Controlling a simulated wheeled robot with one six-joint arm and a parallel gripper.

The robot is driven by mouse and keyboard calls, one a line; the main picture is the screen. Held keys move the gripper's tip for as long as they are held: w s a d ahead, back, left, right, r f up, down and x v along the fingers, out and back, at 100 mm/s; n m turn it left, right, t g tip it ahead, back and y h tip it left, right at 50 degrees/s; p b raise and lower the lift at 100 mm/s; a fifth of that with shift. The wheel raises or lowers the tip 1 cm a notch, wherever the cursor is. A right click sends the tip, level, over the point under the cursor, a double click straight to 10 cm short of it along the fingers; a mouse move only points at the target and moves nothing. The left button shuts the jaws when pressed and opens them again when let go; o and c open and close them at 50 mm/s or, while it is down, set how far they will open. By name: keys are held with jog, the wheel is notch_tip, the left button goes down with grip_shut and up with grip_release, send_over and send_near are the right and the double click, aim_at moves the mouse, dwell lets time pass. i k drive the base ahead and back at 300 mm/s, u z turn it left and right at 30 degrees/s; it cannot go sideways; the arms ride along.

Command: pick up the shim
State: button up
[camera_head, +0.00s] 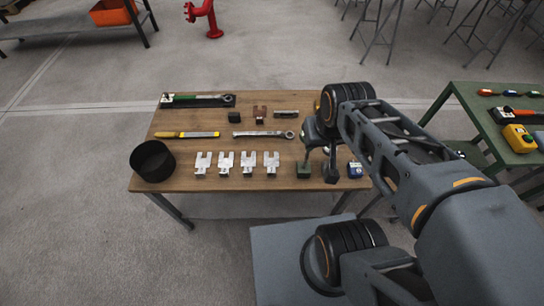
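Several pale metal fork-shaped plates, which look like slotted shims, lie in a row near the front of the wooden table (220,120). They are a left one (203,164), a second (226,164), a third (248,164) and a right one (271,164). My gripper (319,168) points down over the right front of the table, to the right of the row and apart from it. Its fingers look spread, with nothing visible held between them. A small dark green block (303,170) sits by the left finger; I cannot tell if they touch.
A black round bin (152,161) stands at the table's left front corner. A blue item (355,170) is right of my gripper. A green table (500,140) stands right.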

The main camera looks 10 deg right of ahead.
aim_at(247, 163)
jog(key=z, duration=0.45)
jog(key=k, duration=0.65)
jog(key=u, duration=1.25)
jog(key=i, duration=0.5)
jog(key=z, duration=0.05)
